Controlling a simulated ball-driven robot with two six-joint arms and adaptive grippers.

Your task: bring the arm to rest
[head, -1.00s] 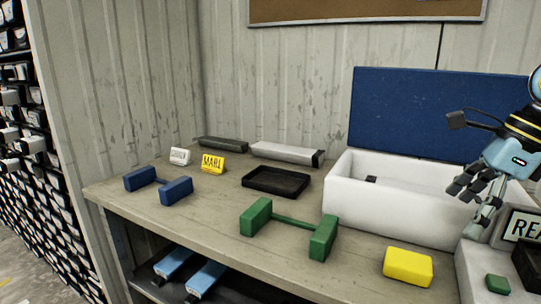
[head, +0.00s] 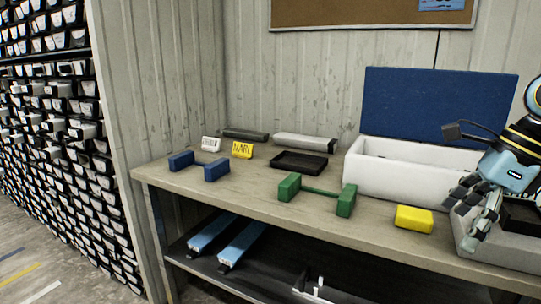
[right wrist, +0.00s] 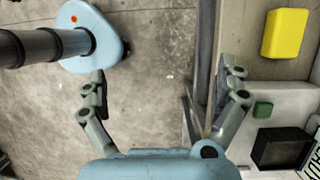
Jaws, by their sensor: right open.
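My right gripper (head: 466,213) hangs at the right end of the workbench (head: 250,208) in the head view, in front of a light tray there. In the right wrist view my right gripper (right wrist: 165,95) has its fingers spread wide over bare floor and the bench edge, with nothing between them. A yellow block (head: 414,219) lies on the bench left of it, apart from the fingers; it also shows in the right wrist view (right wrist: 285,34). My left gripper is in neither view.
A green cradle (head: 318,194), a blue cradle (head: 199,166), a black tray (head: 299,163) and a white box (head: 400,172) with a blue lid (head: 437,105) stand on the bench. Blue-and-white liners (head: 240,245) lie on the lower shelf. Floor (head: 60,260) is clear at left.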

